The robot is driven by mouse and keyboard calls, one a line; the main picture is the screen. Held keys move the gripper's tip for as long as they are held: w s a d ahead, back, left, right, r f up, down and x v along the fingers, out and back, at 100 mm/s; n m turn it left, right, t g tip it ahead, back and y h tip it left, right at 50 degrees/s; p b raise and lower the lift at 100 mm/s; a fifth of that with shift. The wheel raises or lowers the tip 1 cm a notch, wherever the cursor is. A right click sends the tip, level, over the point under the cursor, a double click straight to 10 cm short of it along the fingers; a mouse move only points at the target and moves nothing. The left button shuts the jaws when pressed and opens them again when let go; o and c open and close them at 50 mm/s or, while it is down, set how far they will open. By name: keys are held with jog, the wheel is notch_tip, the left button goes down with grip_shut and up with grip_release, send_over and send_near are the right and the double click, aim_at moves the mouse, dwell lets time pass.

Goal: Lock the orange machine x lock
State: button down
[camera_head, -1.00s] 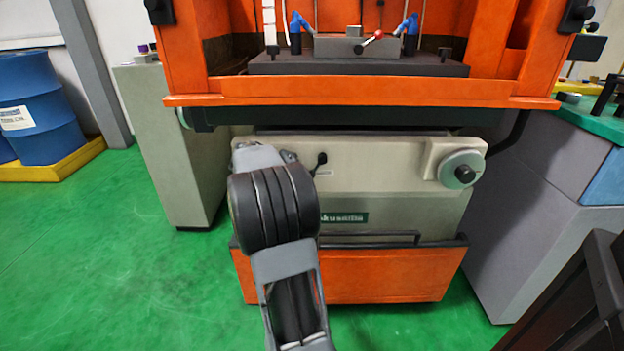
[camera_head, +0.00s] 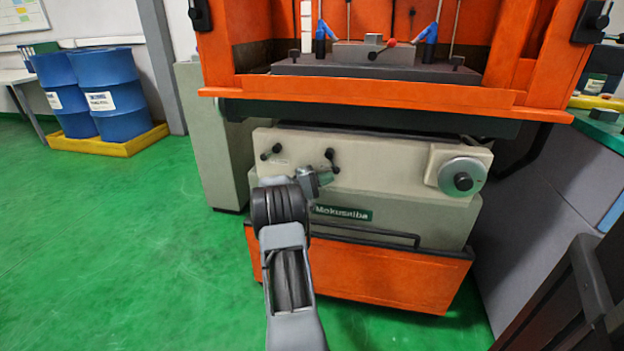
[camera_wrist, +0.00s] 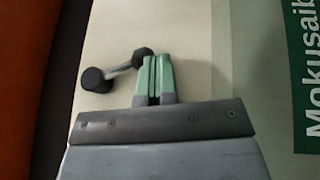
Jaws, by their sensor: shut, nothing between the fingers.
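The orange machine (camera_head: 362,94) has a cream front panel with two small black levers. The left lever (camera_head: 271,152) leans up to the right. The right lever (camera_head: 331,160) has its upper end left of its lower end. No readable marking shows which one is the x lock. My gripper (camera_head: 325,177) is at the right lever's lower end. In the wrist view, its green fingers (camera_wrist: 157,62) are shut and empty, right beside one end of this lever (camera_wrist: 95,80). Whether they touch it I cannot tell.
A handwheel (camera_head: 462,178) sticks out at the panel's right. A green name plate (camera_head: 342,213) and a dark rail (camera_head: 365,232) lie below the levers. Blue drums (camera_head: 108,95) stand on a yellow tray at the far left. Green floor is clear at left.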

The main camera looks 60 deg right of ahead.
aim_at(337, 178)
jog(key=shift+s+d+r, duration=0.2)
jog(key=shift+s+d, duration=0.05)
jog(key=shift+s, duration=0.5)
jog(key=shift+s+d+r, duration=0.15)
jog(key=shift+s+d, duration=0.1)
jog(key=shift+s, duration=0.6)
jog(key=w+a+f, duration=0.5)
jog(key=a+f, duration=0.3)
jog(key=f, duration=0.1)
jog(key=shift+w+a+f, duration=0.25)
jog(key=shift+a, duration=0.1)
